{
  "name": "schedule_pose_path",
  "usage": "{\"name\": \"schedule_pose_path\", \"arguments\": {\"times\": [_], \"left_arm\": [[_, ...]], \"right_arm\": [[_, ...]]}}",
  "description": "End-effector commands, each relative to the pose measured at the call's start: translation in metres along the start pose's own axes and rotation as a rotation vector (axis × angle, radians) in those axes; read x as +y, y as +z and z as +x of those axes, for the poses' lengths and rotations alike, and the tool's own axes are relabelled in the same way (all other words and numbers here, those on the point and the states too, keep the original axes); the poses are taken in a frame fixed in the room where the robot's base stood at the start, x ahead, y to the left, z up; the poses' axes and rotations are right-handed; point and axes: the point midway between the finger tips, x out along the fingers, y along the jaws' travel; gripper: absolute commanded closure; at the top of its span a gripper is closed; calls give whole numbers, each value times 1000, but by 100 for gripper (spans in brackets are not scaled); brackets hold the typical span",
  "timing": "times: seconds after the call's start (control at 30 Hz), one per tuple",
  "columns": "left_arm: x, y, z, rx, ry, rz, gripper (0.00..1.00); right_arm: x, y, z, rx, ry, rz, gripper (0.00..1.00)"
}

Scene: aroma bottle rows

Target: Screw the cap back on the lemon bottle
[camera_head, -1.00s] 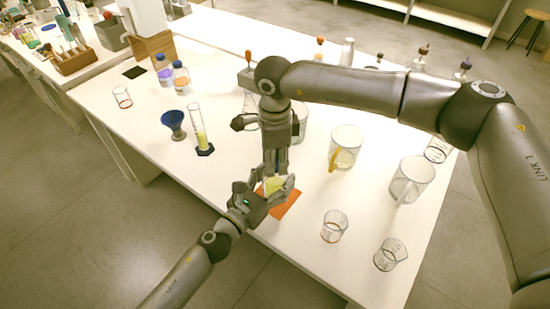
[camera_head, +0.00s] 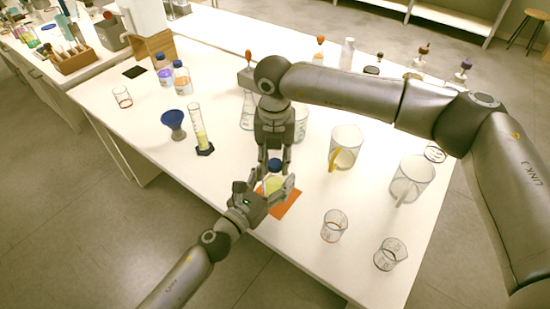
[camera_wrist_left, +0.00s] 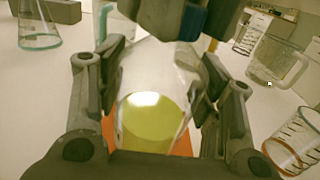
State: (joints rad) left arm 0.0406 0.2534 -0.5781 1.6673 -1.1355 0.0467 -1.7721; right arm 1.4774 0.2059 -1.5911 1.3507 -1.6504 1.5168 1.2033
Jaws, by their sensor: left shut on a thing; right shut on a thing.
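The lemon bottle (camera_head: 273,185), clear with yellow liquid, is held upright over an orange mat (camera_head: 289,203). My left gripper (camera_head: 268,189) is shut around its body from the front. In the left wrist view the bottle (camera_wrist_left: 150,115) sits between the two finger pads. My right gripper (camera_head: 275,163) points down above the bottle, shut on the dark blue cap (camera_head: 275,165). The cap is at the bottle's top; whether its thread is engaged cannot be told. In the left wrist view my right gripper's dark fingers hide the bottle's mouth.
A blue funnel (camera_head: 173,119) and a graduated cylinder (camera_head: 199,130) stand to the left. Beakers (camera_head: 334,226) and jugs (camera_head: 345,147) stand close on the right. Blue-capped bottles (camera_head: 181,76) stand at the back left. The table's front left is clear.

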Motion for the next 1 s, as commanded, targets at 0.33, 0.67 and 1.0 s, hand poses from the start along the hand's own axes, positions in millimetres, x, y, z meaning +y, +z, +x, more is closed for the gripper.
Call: {"name": "schedule_pose_path", "arguments": {"times": [0.33,0.67,1.0], "left_arm": [[0,0,0,1,-1,0,100],[-1,0,0,1,-1,0,100],[-1,0,0,1,-1,0,100]], "right_arm": [[0,1,0,1,4,622,80],[0,1,1,3,4,1210,80],[-1,1,1,4,7,1721,80]]}}
